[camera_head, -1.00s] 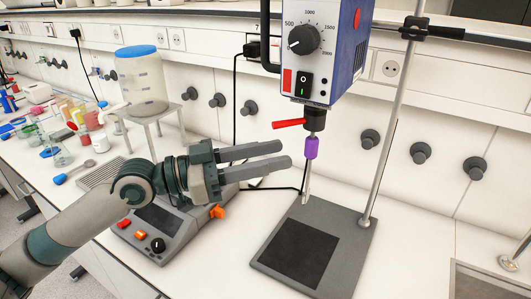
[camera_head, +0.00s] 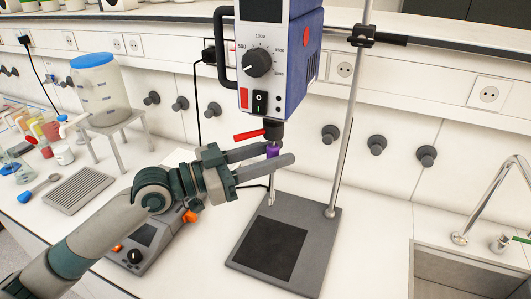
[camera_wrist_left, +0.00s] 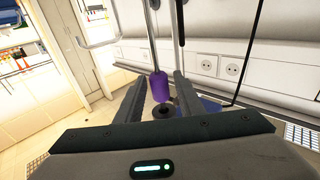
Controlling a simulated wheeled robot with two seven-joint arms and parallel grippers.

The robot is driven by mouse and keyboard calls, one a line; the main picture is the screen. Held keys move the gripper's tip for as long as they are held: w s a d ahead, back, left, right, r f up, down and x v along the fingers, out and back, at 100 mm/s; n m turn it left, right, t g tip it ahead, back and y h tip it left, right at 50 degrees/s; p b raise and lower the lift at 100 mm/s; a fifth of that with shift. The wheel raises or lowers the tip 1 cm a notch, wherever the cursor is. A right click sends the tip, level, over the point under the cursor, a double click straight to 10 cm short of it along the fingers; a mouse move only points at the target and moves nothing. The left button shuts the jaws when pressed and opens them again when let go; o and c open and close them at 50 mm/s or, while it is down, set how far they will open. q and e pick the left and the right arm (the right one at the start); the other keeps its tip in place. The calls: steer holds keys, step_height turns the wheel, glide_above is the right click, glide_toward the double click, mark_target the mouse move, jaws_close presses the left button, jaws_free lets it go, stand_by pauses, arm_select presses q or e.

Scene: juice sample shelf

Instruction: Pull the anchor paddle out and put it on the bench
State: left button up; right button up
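The anchor paddle hangs upright below the stirrer's dark chuck (camera_head: 273,130). Its purple sleeve (camera_head: 272,150) shows between my left fingers, and its thin shaft continues below them. My left gripper (camera_head: 280,154) is open, one finger on each side of the sleeve. In the left wrist view the purple sleeve (camera_wrist_left: 159,86) stands between the spread fingers (camera_wrist_left: 161,92), with visible gaps beside it. A dark round part with a hole (camera_wrist_left: 163,112) lies near it. The fingers partly hide the sleeve in the head view. My right gripper is out of view.
The stirrer's blue-and-white housing (camera_head: 275,60) is just above my gripper, with a red lever (camera_head: 249,135) at the chuck. A stand rod (camera_head: 349,120) rises at right from a grey base plate (camera_head: 318,260). White bench (camera_head: 375,250) is clear between plate and sink (camera_head: 440,272).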

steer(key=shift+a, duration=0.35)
arm_select(q)
jaws_close()
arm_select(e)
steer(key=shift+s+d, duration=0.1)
arm_select(q)
steer(key=shift+f+b, duration=0.25)
steer(key=shift+b, duration=0.05)
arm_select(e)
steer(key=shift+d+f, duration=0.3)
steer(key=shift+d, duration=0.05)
arm_select(q)
steer(key=shift+f, duration=0.25)
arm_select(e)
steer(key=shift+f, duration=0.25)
arm_select(q)
steer(key=shift+b, duration=0.35)
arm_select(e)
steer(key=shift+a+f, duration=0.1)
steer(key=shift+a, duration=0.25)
arm_select(q)
steer(key=shift+f, duration=0.2)
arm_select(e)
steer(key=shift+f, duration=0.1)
